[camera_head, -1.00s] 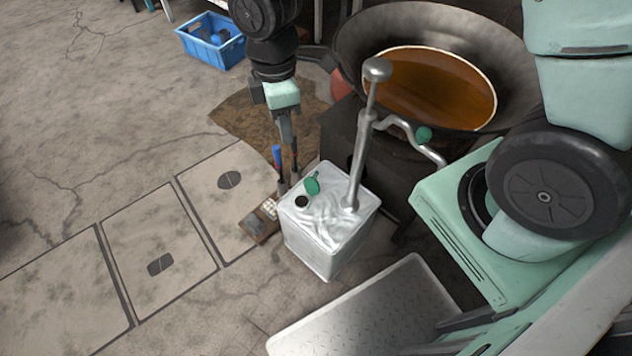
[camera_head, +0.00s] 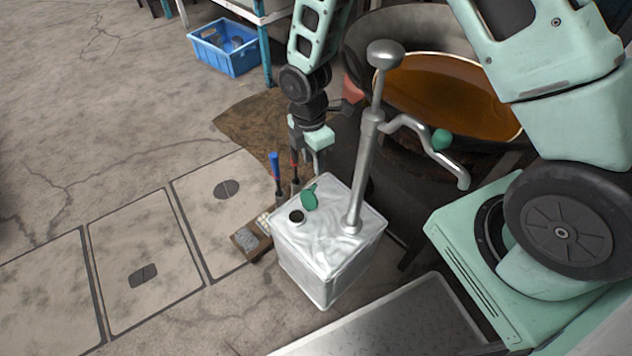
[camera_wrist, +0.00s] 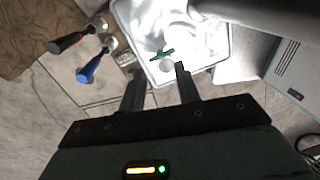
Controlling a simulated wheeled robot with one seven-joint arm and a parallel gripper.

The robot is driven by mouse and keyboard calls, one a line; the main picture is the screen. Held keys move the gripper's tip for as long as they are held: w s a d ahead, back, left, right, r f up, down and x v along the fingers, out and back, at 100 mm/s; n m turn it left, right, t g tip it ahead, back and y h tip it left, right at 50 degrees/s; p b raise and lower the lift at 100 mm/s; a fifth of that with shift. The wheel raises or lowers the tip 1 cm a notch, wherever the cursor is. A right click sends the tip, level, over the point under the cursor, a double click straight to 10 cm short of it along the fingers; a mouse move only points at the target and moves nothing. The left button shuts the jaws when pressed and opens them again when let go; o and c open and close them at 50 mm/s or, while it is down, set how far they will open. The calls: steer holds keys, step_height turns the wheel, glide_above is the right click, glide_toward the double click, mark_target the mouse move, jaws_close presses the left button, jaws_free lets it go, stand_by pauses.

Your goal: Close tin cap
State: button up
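The silver square tin (camera_head: 330,270) stands upright on the floor, with a metal hand pump (camera_head: 366,165) rising from its top. Its green cap (camera_head: 309,197) is tilted up beside the dark round opening (camera_head: 296,216). My gripper (camera_head: 316,172) is just behind the tin's far edge, pointing down. In the wrist view the fingers (camera_wrist: 160,82) are apart with nothing between them. The green cap (camera_wrist: 162,55) shows edge-on just beyond the fingertips, near a pale round spot. The tin's top (camera_wrist: 200,60) is bright and partly washed out there.
Blue-handled (camera_head: 274,165) and dark-red-handled (camera_head: 295,170) tools stand by the tin, near a small wooden block (camera_head: 250,240). A large wok of brown liquid (camera_head: 450,95) is behind. A metal plate (camera_head: 400,330) lies in front.

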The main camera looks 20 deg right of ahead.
mark_target(315, 183)
steer(key=f, duration=0.2)
steer(key=f+b, duration=0.1)
steer(key=f, duration=0.2)
steer(key=f+b, duration=0.1)
steer(key=f, duration=0.1)
steer(key=shift+s+f, duration=0.3)
steer(key=shift+s, duration=0.1)
steer(key=shift+c, duration=0.3)
jaws_close()
